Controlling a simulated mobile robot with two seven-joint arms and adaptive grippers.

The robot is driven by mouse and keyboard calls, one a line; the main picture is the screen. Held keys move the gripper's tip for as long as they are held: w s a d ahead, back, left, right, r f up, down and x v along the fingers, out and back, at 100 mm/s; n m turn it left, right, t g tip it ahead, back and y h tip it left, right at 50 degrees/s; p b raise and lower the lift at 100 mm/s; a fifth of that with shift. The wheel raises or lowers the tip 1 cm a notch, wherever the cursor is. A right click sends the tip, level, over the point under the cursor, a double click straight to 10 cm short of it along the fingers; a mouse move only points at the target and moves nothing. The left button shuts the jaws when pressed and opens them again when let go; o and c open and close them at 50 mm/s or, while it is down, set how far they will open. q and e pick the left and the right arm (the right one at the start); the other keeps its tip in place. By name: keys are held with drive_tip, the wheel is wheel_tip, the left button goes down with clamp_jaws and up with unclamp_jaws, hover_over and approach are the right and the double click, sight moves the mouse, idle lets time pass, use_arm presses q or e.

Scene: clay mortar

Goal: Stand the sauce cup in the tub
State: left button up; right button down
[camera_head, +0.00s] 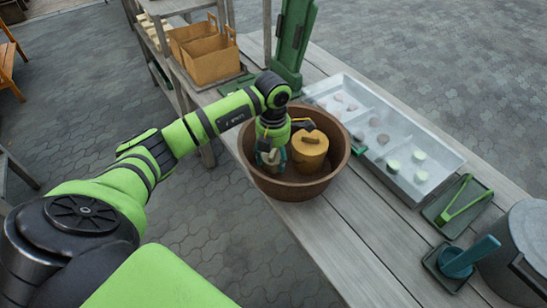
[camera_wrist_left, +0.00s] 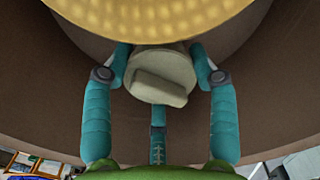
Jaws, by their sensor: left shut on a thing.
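The brown round tub (camera_head: 336,172) stands on the plank table; its inner wall also fills much of the left wrist view (camera_wrist_left: 50,125). My left gripper (camera_head: 271,157) reaches down inside the tub, at its left side. In the left wrist view its teal fingers (camera_wrist_left: 163,70) are shut on the pale sauce cup (camera_wrist_left: 160,78), which has a raised bar on its near face. In the head view the fingers mostly hide the cup. I cannot tell whether its base touches the tub floor. My right gripper is not in view.
A yellow lidded pot (camera_head: 310,150) stands in the tub just right of my gripper; its edge also shows in the left wrist view (camera_wrist_left: 160,18). A pale tray (camera_head: 400,128) with small pieces lies right of the tub. Green tongs (camera_head: 463,198) and a grey bucket (camera_head: 520,250) are further right.

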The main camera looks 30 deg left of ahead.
use_arm(q)
drive_tip(key=shift+f, duration=0.85)
drive_tip(key=o, duration=1.2)
drive_tip(key=shift+c, duration=0.2)
drive_tip(key=shift+r, duration=0.35)
wheel_tip(320, 180, up, 12)
drive_tip(key=shift+f+b, duration=0.2)
drive_tip(key=shift+b, duration=0.8)
